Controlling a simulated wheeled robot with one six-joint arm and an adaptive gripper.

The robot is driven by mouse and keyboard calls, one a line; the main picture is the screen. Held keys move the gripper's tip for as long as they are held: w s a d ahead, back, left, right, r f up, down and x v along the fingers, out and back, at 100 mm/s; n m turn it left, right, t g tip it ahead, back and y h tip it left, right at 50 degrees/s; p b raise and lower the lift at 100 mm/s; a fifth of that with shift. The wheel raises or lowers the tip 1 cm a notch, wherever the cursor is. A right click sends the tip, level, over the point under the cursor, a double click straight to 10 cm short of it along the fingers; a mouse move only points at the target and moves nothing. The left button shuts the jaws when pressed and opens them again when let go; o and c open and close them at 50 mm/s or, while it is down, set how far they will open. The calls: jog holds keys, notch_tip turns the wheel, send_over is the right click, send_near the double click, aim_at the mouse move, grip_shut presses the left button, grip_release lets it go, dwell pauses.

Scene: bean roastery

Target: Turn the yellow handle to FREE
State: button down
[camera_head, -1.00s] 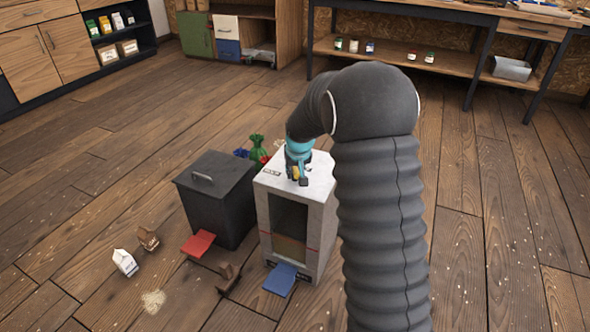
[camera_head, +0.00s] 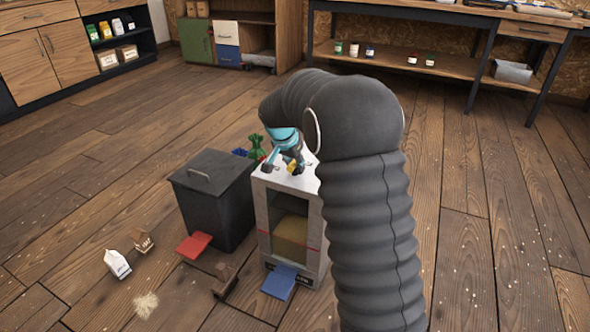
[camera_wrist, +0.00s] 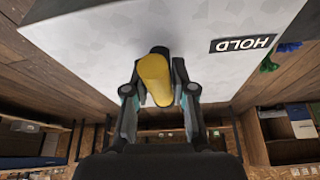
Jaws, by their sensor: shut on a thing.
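The yellow handle (camera_wrist: 155,80) sits on the pale top of a white cabinet (camera_head: 266,215), with a dark end at its far side. My gripper (camera_wrist: 164,92) is shut on it, one finger on each side, in the wrist view. A black HOLD label (camera_wrist: 242,44) appears upside down to the right of the handle, which does not point at it. No FREE label is visible. In the head view my gripper (camera_head: 287,164) is over the cabinet top, and only a small part of the yellow handle (camera_head: 292,167) shows.
A dark lidded bin (camera_head: 215,205) with a red pedal (camera_head: 194,245) stands left of the cabinet. A blue flap (camera_head: 279,282) is at the cabinet's foot. A white carton (camera_head: 117,264) and small brown things lie on the floor at left. Green bags (camera_head: 256,146) are behind.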

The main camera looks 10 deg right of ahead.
jog(key=shift+m, duration=0.4)
jog(key=c, duration=0.9)
grip_release()
jog(key=shift+r, duration=0.1)
jog(key=v, duration=1.2)
jog(key=shift+w+a, duration=0.1)
jog(key=shift+w, duration=0.1)
